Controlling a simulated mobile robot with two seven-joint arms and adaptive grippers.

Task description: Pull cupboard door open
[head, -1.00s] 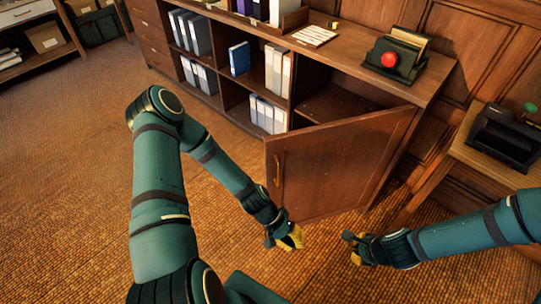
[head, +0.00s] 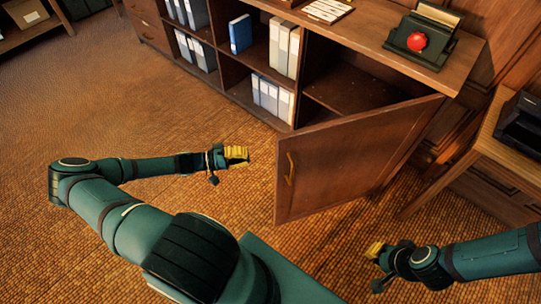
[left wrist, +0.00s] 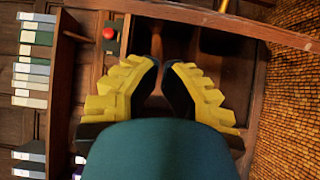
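The brown cupboard door (head: 350,160) stands part-way open, swung out from the cupboard (head: 385,48), with the dark compartment (head: 345,80) showing behind its top edge. Its brass handle (head: 291,169) is on the front face near the free edge. My left gripper (head: 246,156) is left of the door, apart from the handle and holding nothing. In the left wrist view its yellow fingertips (left wrist: 161,64) are almost together. The door's edge (left wrist: 225,22) crosses the top right there. My right gripper (head: 371,250) is in front of and below the door, apart from it; its finger gap is not clear.
Open shelves with binders (head: 270,97) stand left of the compartment. A side table (head: 490,140) with a black device (head: 522,122) stands at the right. The carpet (head: 130,110) at left is clear.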

